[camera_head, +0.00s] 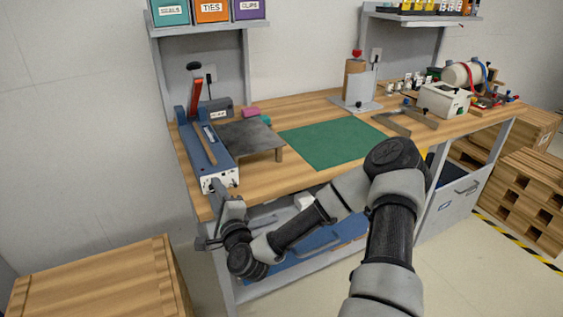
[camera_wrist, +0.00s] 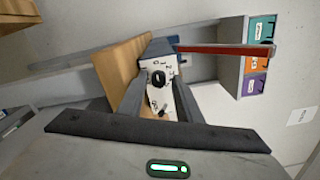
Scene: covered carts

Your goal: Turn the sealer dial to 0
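The blue sealer (camera_head: 206,150) with a raised red-handled arm (camera_head: 197,92) sits at the bench's left end. Its pale front panel (camera_head: 221,180) faces the near edge, where my gripper (camera_head: 232,203) is. In the wrist view the panel carries a black round dial (camera_wrist: 158,78) with a few printed digits around it; its exact setting is too small to tell. A second small dark part (camera_wrist: 162,113) shows nearer on the panel. My gripper (camera_wrist: 158,92) shows two grey fingers apart, one on each side of the panel, with nothing held between them. Contact with the dial is not visible.
A green mat (camera_head: 332,142) and a dark raised plate (camera_head: 248,138) lie on the wooden bench (camera_head: 285,178). Labelled bins (camera_head: 211,10) stand on the shelf above. A wooden crate (camera_head: 95,280) stands at the lower left. Floor is clear at the right front.

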